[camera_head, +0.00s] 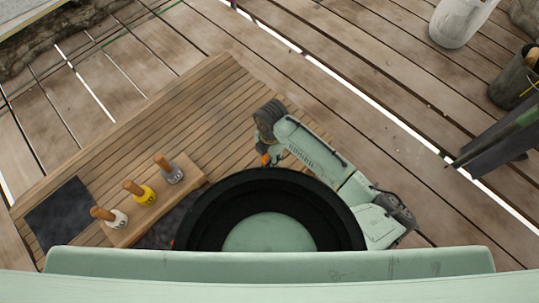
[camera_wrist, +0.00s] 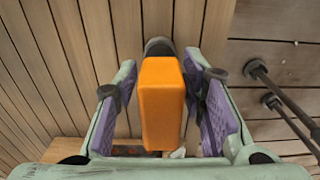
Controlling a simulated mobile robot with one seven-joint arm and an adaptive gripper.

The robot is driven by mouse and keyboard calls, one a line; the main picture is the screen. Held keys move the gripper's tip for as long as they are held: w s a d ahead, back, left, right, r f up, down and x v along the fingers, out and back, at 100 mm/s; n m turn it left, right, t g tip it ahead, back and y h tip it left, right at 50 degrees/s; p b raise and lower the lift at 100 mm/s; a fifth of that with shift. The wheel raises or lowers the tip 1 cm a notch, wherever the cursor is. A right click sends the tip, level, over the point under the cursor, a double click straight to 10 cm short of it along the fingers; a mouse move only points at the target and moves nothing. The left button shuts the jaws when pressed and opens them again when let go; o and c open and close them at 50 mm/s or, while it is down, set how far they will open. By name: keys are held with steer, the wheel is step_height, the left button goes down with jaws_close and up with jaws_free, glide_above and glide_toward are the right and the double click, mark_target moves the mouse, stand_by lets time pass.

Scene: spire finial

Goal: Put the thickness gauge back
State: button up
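An orange block-shaped thing with a dark rounded end, which looks like the thickness gauge (camera_wrist: 162,108), fills the middle of the wrist view. My gripper (camera_wrist: 161,60) has its purple-padded fingers on both sides of it. The fingertips appear to press on its far end, with narrow gaps nearer the palm. In the head view a small bit of orange (camera_head: 265,158) shows under my arm's end. The fingers are mostly hidden there by my arm.
A slatted wooden table (camera_head: 115,150) lies below. On it, a wooden block (camera_head: 160,208) bears three wood-handled tools with white (camera_head: 117,219), yellow (camera_head: 146,196) and grey (camera_head: 174,175) bodies. A dark mat (camera_head: 60,213) lies at left. Buckets (camera_head: 515,82) stand on the deck at right.

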steer(key=shift+o, duration=0.9)
steer(key=shift+r, duration=0.35)
step_height(320, 180, up, 12)
steer(key=shift+w+d+f+b, duration=0.1)
steer(key=shift+w+f+b, duration=0.05)
steer(key=shift+b, duration=0.35)
